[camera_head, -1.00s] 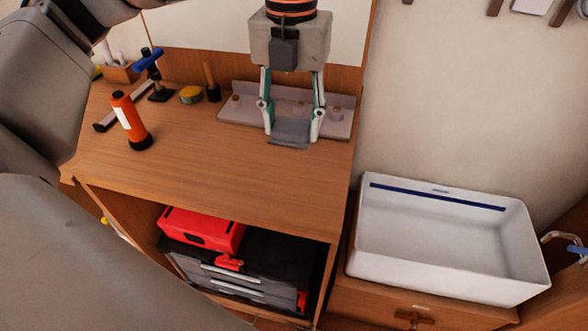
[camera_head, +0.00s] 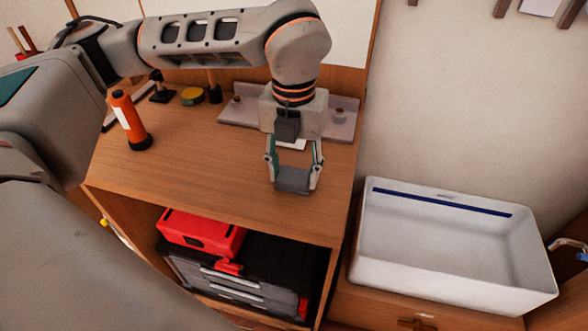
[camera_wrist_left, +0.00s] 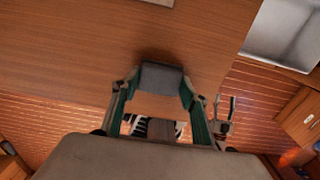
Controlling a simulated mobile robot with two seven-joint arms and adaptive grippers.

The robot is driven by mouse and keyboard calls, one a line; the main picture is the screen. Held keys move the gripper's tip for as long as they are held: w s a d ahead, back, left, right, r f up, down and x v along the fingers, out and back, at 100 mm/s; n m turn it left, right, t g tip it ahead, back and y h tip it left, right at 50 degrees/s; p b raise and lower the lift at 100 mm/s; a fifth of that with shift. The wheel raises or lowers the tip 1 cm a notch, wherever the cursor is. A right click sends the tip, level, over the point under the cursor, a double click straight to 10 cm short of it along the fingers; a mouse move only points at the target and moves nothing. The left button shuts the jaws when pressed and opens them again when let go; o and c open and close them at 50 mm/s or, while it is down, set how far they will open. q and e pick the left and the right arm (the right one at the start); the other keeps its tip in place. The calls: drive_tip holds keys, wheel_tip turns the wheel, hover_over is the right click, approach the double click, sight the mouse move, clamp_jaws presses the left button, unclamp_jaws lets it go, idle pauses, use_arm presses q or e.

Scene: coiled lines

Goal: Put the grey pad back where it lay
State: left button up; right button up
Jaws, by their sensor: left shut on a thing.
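The grey pad (camera_head: 292,180) is a small dark grey block. It is pinched between the fingertips of my left gripper (camera_head: 293,176), over the front part of the wooden counter (camera_head: 215,165). It also shows in the left wrist view (camera_wrist_left: 161,77), with a shadow close by on the wood; I cannot tell whether it touches the counter. A pale patch (camera_head: 291,144) lies behind the gripper, partly hidden. In the wrist view a small forked shape (camera_wrist_left: 223,112) at lower right may be my right gripper; its state is unclear.
A grey stand with knobs (camera_head: 342,118) is at the back, partly covered by my wrist. A white basin (camera_head: 440,245) is to the right. A red case (camera_head: 200,232) sits below.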

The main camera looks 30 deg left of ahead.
sight(293, 175)
use_arm(q)
drive_tip(key=shift+f, duration=0.1)
drive_tip(key=o, duration=0.9)
drive_tip(key=shift+o, duration=0.2)
wheel_tip(293, 175, up, 12)
drive_tip(key=p, duration=0.1)
drive_tip(key=shift+s, duration=0.1)
